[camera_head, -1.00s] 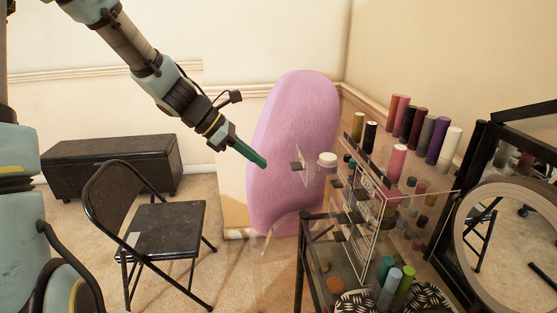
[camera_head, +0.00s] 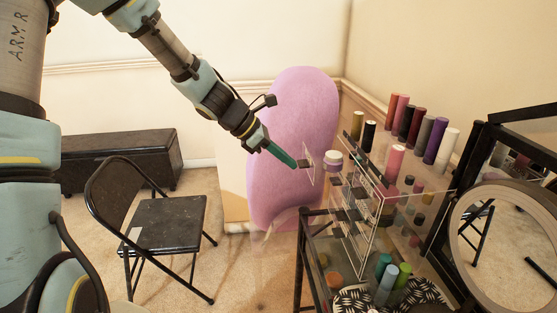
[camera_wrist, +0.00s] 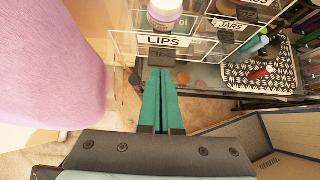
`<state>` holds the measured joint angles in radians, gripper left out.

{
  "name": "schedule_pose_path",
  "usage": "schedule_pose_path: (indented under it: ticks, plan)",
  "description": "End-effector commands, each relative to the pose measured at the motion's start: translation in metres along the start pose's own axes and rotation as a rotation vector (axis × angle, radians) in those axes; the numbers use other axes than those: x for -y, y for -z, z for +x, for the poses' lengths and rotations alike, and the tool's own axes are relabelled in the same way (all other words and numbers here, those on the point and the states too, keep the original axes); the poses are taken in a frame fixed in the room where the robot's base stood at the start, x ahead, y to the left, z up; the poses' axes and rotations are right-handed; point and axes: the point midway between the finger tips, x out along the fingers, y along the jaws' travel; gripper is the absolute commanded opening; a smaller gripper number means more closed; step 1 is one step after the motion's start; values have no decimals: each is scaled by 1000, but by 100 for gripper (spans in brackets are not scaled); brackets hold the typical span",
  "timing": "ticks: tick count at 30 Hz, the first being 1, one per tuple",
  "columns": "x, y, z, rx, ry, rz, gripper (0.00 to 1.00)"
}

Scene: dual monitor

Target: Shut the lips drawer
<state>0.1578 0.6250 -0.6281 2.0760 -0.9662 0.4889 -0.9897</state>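The lips drawer (camera_head: 309,164) is clear, with a black handle on its front panel, and stands pulled out to the left of the clear organizer (camera_head: 352,215). In the wrist view its white LIPS label (camera_wrist: 168,41) and black handle (camera_wrist: 162,55) are at top centre. A white-and-purple jar (camera_head: 333,160) is at the drawer, just behind the front panel. My gripper (camera_head: 293,164) has its green fingers together and empty, pointing at the handle. In the wrist view the fingertips (camera_wrist: 161,73) are just below the handle; I cannot tell whether they touch it.
A pink rounded chair back (camera_head: 290,135) is close behind and left of the drawer. Several tall cosmetics stand on the organizer, with a round mirror (camera_head: 458,240) at right. A JARS drawer label (camera_wrist: 229,25) shows beside the lips drawer. A black folding chair (camera_head: 165,222) is at left.

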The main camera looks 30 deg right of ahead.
Motion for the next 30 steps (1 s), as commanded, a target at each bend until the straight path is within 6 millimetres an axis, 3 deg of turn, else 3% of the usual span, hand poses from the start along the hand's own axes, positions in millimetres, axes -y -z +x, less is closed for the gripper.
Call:
schedule_pose_path:
  ticks: [6,12,30]
  plan:
    - [2,-46,43,2,6,5,0]
    - [2,-68,66,1,3,1,0]
    - [-2,-72,67,5,2,3,0]
